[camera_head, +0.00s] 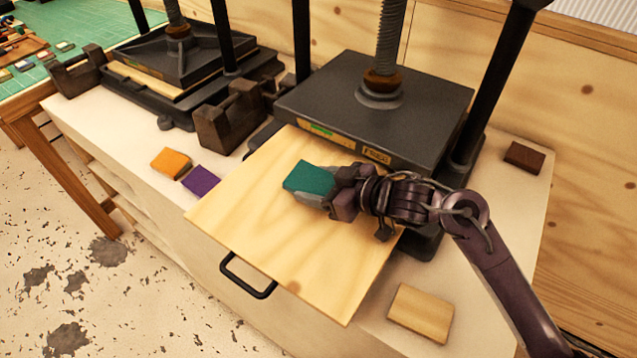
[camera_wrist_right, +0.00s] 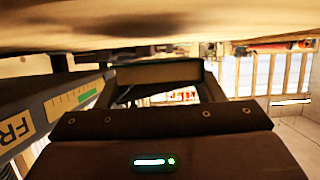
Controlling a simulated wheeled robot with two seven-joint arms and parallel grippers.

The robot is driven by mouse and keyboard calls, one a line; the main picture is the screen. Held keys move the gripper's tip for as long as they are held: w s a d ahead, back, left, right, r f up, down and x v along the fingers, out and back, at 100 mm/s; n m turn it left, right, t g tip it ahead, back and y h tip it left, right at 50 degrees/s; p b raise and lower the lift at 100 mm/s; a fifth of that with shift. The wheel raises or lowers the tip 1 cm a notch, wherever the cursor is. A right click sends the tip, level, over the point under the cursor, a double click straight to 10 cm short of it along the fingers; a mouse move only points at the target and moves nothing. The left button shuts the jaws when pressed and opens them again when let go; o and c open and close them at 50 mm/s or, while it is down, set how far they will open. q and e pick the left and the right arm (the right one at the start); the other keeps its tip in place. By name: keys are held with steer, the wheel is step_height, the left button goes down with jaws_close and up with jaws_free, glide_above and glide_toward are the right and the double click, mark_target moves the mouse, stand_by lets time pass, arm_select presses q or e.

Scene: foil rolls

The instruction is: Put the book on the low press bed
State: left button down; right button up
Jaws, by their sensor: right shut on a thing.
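A teal book (camera_head: 310,181) is held in my right gripper (camera_head: 335,192), which is shut on it. The book is over the middle of the pulled-out pale wooden bed (camera_head: 265,198) of the nearer press. I cannot tell whether it touches the bed. In the right wrist view the book (camera_wrist_right: 155,74) shows edge-on and dark between the fingers, close to the pale wood. My left gripper is out of view.
The near press's dark plate (camera_head: 375,105) and screw stand behind the bed. A second press (camera_head: 185,60) is at the left. Orange (camera_head: 171,163) and purple (camera_head: 201,181) books lie left of the bed; a tan book (camera_head: 420,312) and a brown one (camera_head: 525,157) lie right.

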steer(key=o, duration=1.1)
steer(key=shift+s+f, duration=0.3)
steer(key=shift+f, duration=0.4)
steer(key=shift+a, duration=0.1)
steer(key=shift+r, duration=0.15)
steer(key=v, duration=0.8)
steer(key=w+r+v, duration=0.1)
steer(key=v, duration=0.3)
steer(key=shift+b, duration=0.4)
steer(key=shift+s+r, duration=0.15)
steer(key=shift+r, duration=0.1)
